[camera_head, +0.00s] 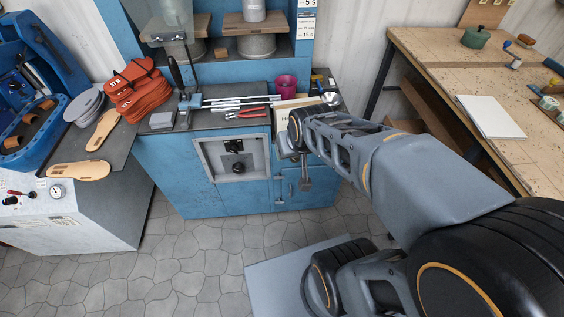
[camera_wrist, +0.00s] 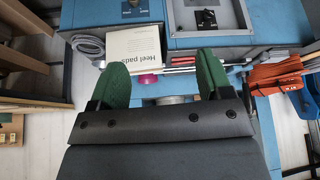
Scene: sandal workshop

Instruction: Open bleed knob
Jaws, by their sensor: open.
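No part is labelled as the bleed knob, so I cannot tell for sure which one it is. On the white unit at the left of the head view, a small dark valve fitting with a red part (camera_head: 18,194) sits beside a round pressure gauge (camera_head: 57,191). Black knobs (camera_head: 237,168) also sit in a recessed grey panel (camera_head: 212,160) on the blue cabinet; this panel shows at the top of the wrist view. My gripper (camera_wrist: 161,78) has green fingertips spread apart with nothing between them. It is at the cabinet's right front, apart from the white unit.
A heel pads box (camera_wrist: 139,47) lies by the cabinet's right end. Pliers (camera_head: 246,114), a magenta cup (camera_head: 286,84) and rods lie on its top. Orange sandal pieces (camera_head: 140,93) are stacked left. A wooden bench (camera_head: 440,60) stands right.

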